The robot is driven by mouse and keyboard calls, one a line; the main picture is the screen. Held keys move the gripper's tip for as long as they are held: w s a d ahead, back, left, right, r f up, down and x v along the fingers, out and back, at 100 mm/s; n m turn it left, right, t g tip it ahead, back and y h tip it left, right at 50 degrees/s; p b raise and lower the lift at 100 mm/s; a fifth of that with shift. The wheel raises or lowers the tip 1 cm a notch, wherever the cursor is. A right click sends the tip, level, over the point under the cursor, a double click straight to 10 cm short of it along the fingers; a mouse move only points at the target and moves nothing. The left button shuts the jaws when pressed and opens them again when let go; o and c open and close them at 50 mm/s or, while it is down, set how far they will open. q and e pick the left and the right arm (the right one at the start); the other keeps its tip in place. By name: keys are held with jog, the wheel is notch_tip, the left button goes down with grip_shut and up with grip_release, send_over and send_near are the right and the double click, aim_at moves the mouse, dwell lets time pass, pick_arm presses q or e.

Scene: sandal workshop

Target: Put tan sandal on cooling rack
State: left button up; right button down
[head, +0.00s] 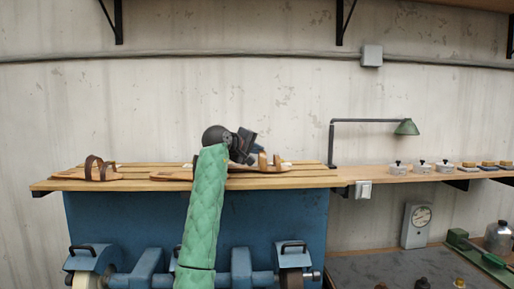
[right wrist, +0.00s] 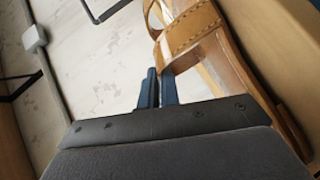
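A tan sandal (head: 272,166) lies on the slatted wooden rack, right of my right gripper (head: 246,143). In the right wrist view its stitched strap (right wrist: 190,34) is large and close. The blue fingers of my right gripper (right wrist: 158,88) are close together, and the strap's lower edge meets their tips. They appear shut on the strap, though the contact is partly hidden. A dark-strapped brown sandal (head: 97,168) sits on the rack at the left. My left gripper is not in view.
The slatted wooden rack (head: 135,184) sits above a blue machine (head: 112,213). The slats between the brown sandal and the hidden piece look clear.

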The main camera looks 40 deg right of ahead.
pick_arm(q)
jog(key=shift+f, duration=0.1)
pick_arm(e)
jog(key=shift+s, duration=0.1)
jog(key=c, duration=2.1)
grip_release()
jog(key=shift+f, duration=0.2)
jog(key=o, duration=0.5)
jog(key=shift+r, duration=0.1)
jog(key=shift+a, duration=0.15)
pick_arm(q)
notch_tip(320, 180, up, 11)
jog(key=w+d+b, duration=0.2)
jog(key=b, duration=0.2)
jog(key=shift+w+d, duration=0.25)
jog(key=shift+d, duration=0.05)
pick_arm(e)
jog(key=shift+v, duration=5.9)
